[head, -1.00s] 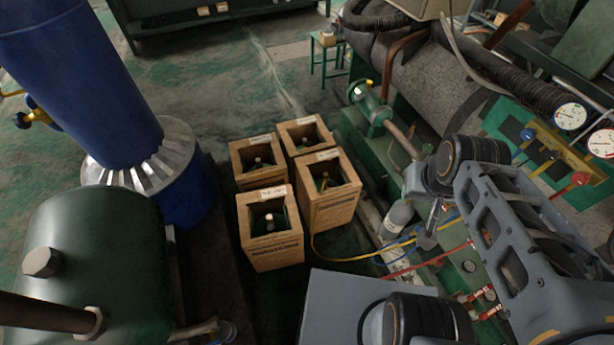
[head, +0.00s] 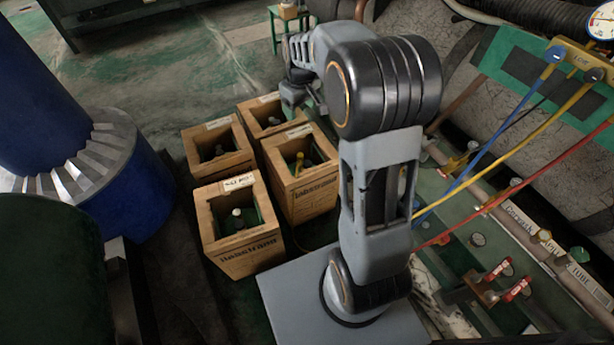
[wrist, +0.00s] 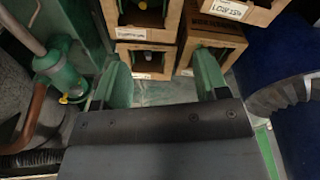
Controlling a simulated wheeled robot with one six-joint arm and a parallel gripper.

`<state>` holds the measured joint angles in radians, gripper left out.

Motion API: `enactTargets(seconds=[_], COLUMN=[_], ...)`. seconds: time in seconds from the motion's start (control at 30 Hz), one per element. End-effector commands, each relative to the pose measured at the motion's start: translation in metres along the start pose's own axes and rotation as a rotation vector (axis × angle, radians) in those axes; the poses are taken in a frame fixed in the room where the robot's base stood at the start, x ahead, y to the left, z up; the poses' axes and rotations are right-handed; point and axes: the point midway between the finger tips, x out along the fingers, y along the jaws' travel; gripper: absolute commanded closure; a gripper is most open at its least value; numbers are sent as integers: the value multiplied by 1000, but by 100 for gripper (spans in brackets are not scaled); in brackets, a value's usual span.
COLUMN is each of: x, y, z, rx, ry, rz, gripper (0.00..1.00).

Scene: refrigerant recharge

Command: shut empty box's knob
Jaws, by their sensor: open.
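Several open-topped wooden boxes stand in a cluster on the floor in the head view: a front box (head: 240,262), a right box (head: 308,197), a left box (head: 226,166) and a back box (head: 248,110). Each has a valve inside. The front box has a pale knob (head: 237,212); the right box shows a yellow one (head: 299,158). I cannot tell which box is the empty one. My gripper (wrist: 163,82) is open, with its two green fingers apart and nothing between them. In the head view it is beyond the boxes, partly hidden by my arm.
A blue cylinder (head: 52,95) with a silver flange stands left of the boxes. Green pipework with red-handled valves (head: 498,270) and blue, yellow and red hoses (head: 545,110) is at right. A small green stool (head: 288,14) stands at the back.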

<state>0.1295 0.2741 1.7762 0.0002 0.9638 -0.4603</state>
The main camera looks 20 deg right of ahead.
Motion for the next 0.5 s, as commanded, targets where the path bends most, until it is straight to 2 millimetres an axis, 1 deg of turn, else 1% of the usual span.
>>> enactTargets(seconds=[0.03, 0.07, 0.1, 0.17, 0.2, 0.3, 0.33, 0.4, 0.5], x=[58, 77, 102, 138, 158, 202, 213, 233, 251], y=[11, 17, 25, 36, 42, 56, 59, 64, 69], z=[-7, -12, -16, -22, -25, -29, -30, -31, -32], rx=[-24, -41, -61, -89, -107, -141, -150, -166, -181], ry=[-23, -32, -44, -60, -68, -87, -90, -98, -104], rz=[-10, -14, -21, -30, -36, -48, -51, -58, -63], gripper=[33, 33, 33, 33, 33, 33, 33, 33, 33])
